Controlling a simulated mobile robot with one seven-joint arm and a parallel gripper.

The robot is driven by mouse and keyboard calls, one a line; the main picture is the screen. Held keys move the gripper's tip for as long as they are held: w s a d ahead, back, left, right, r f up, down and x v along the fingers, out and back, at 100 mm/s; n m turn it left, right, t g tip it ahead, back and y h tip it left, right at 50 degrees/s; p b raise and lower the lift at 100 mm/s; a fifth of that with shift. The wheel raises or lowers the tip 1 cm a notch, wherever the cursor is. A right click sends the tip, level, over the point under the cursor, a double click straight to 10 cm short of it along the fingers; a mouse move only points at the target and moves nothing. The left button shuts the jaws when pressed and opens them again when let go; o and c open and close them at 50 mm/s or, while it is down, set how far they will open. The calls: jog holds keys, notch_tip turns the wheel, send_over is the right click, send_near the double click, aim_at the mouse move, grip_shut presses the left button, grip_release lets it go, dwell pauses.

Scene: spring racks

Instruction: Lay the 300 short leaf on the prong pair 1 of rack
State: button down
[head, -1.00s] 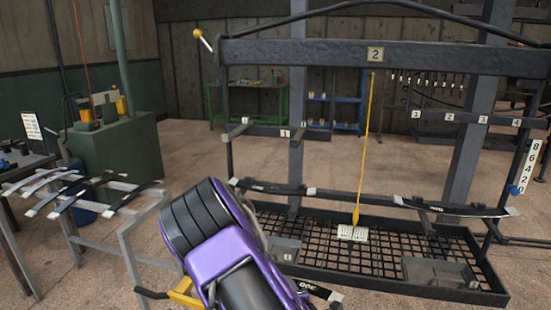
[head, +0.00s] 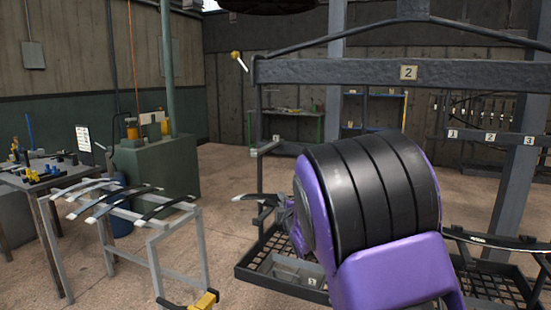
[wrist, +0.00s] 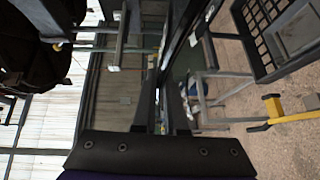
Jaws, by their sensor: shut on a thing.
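My gripper (wrist: 163,85) shows in the wrist view, shut on a dark strip (wrist: 178,60), which I take for the 300 short leaf. The rack (head: 340,71), marked 2, stands in front of me. A small plate reading 1 (head: 276,137) is on its left upper crossbar, beside a prong (head: 265,149). The other prong is hidden by my arm. A white-tipped leaf end (head: 253,197) shows lower at the rack's left; the rest is hidden.
A grey stand (head: 155,243) with several leaves is at the left, before a green cabinet (head: 160,165) and a tool table (head: 35,182). A mesh tray (head: 258,268) is under the rack. A yellow and black object (head: 203,299) is low in front.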

notch_tip(320, 180, up, 16)
jog(key=a+t+y+b, duration=0.1)
jog(key=a, duration=0.1)
jog(key=shift+f+n, duration=0.2)
jog(key=shift+n, duration=0.1)
jog(key=w+d+f+p, duration=0.1)
jog(key=w+d+p, duration=0.1)
jog(key=w, duration=0.5)
jog(key=w+d+f+p, duration=0.2)
jog(key=w+d, duration=0.1)
jog(key=w, duration=0.4)
jog(key=shift+f+p, duration=0.3)
jog(key=shift+p, duration=0.05)
jog(key=shift+d, duration=0.1)
dwell(0.4)
